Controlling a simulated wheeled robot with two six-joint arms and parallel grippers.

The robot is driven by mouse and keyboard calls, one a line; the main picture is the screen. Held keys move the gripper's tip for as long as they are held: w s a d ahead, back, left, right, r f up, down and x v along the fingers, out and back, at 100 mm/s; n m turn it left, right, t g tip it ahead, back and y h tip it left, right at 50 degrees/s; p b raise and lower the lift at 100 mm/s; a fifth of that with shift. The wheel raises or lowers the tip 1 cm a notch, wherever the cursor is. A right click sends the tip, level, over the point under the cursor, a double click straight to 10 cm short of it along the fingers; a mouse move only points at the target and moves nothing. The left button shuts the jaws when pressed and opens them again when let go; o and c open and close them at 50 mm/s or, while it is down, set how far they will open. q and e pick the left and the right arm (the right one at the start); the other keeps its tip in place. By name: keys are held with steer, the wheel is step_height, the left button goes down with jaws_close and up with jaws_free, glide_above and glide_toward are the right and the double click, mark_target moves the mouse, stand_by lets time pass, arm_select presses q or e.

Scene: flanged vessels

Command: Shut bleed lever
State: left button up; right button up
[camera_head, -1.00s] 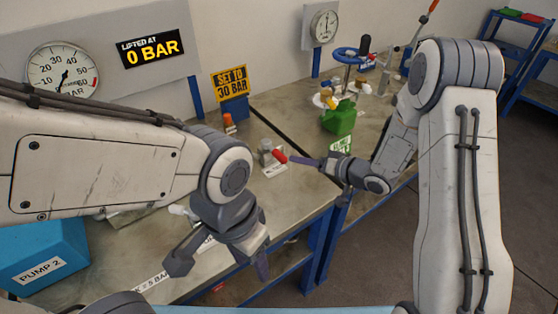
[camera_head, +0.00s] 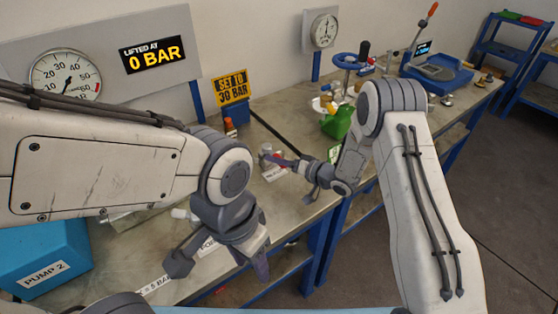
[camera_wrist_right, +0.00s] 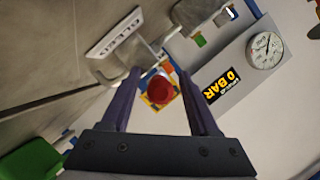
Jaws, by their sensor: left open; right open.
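The bleed lever is a small grey valve (camera_head: 265,155) with a red handle, beside a white label plate (camera_head: 275,172) on the bench. In the right wrist view, the round red handle end (camera_wrist_right: 160,89) shows between my fingers. My right gripper (camera_head: 298,168) is open, its fingers on either side of the handle; I cannot tell whether they touch it. It also shows in the right wrist view (camera_wrist_right: 162,100). My left gripper (camera_head: 220,268) is open and empty, above the bench's front edge.
A blue pump box (camera_head: 42,255) is at the left. A large gauge (camera_head: 65,76) and a 0 BAR display (camera_head: 153,53) are on the back panel. A green container (camera_head: 337,122) and a blue handwheel (camera_head: 349,60) stand behind my right arm.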

jaws_close()
stand_by(1.4)
